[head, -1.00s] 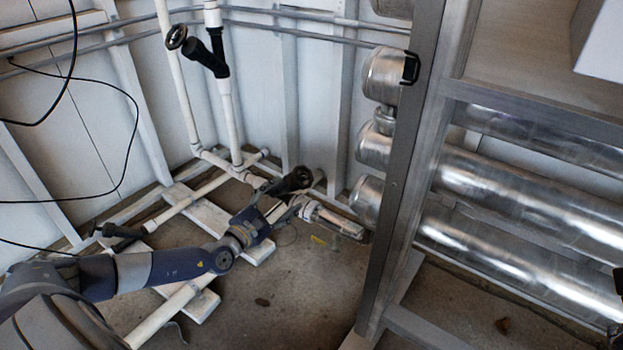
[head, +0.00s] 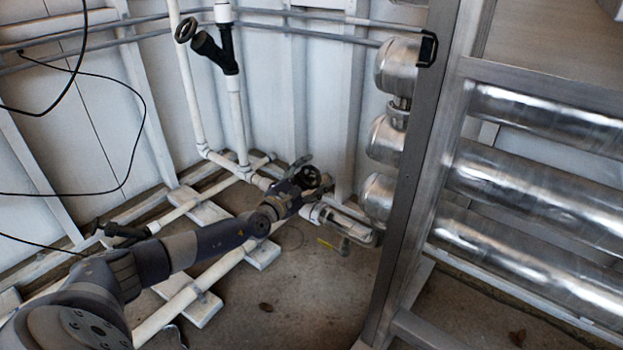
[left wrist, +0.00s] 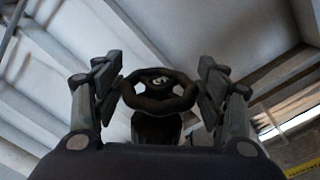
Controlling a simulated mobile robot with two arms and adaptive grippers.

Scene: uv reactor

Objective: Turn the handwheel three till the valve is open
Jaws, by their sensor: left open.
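A black handwheel (head: 311,176) sits on the white pipework near the floor, beside the wall. I cannot read a number on it. My left gripper (head: 300,180) is right at this wheel, coming from the left. In the left wrist view the handwheel (left wrist: 160,103) shows between the two fingers of the open left gripper (left wrist: 160,78), with its black valve body below it. Its rim lies close to both fingers; I cannot tell whether they touch. The wheel's turn position cannot be judged. My right gripper is not in view.
Another black handwheel valve (head: 186,29) stands on the upright pipes at upper left. A further black valve (head: 124,231) lies low at left. A metal frame post (head: 408,190) and steel cylinders (head: 530,185) stand to the right. Black cables hang on the left wall.

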